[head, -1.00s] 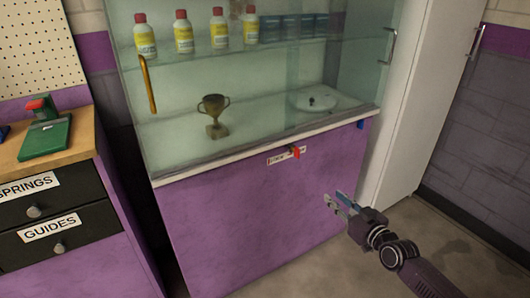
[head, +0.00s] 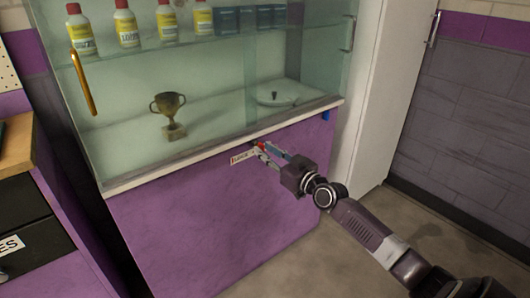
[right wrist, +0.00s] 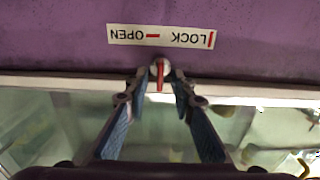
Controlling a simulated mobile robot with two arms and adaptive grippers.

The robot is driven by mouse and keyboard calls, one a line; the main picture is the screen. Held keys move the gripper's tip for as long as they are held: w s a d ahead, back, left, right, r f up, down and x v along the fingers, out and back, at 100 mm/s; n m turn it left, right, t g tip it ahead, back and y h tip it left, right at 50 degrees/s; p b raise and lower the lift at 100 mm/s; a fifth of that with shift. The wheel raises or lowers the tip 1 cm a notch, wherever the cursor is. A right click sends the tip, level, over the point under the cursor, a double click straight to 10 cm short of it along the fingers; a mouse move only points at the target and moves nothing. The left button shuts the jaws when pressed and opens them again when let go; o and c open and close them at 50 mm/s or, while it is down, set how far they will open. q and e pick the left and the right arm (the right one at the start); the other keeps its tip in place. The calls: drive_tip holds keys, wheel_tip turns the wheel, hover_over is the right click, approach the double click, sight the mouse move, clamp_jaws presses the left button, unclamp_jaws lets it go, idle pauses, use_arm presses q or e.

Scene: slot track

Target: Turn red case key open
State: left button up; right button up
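In the right wrist view the key (right wrist: 160,75) stands between the two open fingertips, with a small gap on each side. Its red handle is upright in that picture, in line with the upright mark by LOCK on the label (right wrist: 160,36), which appears upside down. My left gripper is not in view.
The glass case above the rail holds a trophy (head: 169,115), a white disc (head: 276,98) and several bottles on a shelf. A white cabinet (head: 375,110) stands at the right. The floor in front is clear.

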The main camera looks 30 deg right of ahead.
drive_tip(key=shift+w, duration=0.35)
drive_tip(key=shift+c, duration=0.3)
clamp_jaws()
